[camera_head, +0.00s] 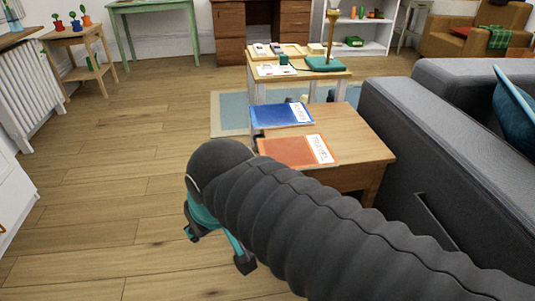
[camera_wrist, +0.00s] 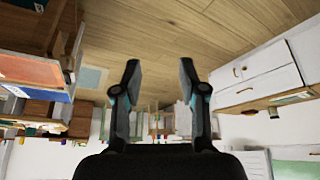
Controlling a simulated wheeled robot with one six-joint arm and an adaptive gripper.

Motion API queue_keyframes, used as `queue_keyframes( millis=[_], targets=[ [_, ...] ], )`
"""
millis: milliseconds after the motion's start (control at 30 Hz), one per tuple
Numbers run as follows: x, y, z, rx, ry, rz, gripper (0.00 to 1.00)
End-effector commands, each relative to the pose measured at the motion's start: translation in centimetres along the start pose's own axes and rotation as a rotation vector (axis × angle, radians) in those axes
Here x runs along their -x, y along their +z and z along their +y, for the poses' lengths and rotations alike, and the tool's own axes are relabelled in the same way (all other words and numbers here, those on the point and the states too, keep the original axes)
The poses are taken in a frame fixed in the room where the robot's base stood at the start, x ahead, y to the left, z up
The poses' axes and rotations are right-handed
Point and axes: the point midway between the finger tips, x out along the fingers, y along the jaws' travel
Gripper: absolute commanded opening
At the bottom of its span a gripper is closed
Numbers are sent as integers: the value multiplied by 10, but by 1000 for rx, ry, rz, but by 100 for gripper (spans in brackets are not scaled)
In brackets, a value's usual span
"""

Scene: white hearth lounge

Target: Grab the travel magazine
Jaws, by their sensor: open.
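The travel magazine (camera_head: 291,151) is orange with a white label strip reading "TRAVEL". It lies flat on the near part of a small wooden table (camera_head: 362,143), behind my arm in the head view. In the wrist view an orange cover (camera_wrist: 28,71) shows at the left edge, upside down. My gripper (camera_head: 218,248) hangs over the floor to the left of and nearer than the table, clear of the magazine. In the wrist view its two fingers (camera_wrist: 160,80) stand apart with nothing between them.
A blue magazine (camera_head: 281,115) lies just behind the orange one. A grey sofa (camera_head: 440,130) stands close on the table's right. Open wooden floor (camera_head: 110,190) lies to the left.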

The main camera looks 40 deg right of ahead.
Motion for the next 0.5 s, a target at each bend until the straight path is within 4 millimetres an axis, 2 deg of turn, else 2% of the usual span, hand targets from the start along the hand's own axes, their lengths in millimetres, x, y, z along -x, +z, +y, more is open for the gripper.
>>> queue_keyframes(
  millis=[267,500],
  targets=[
    [-36,-10,38,-10,185,-252,42],
    [-68,-30,81,-13,437,-476,42]
  ],
)
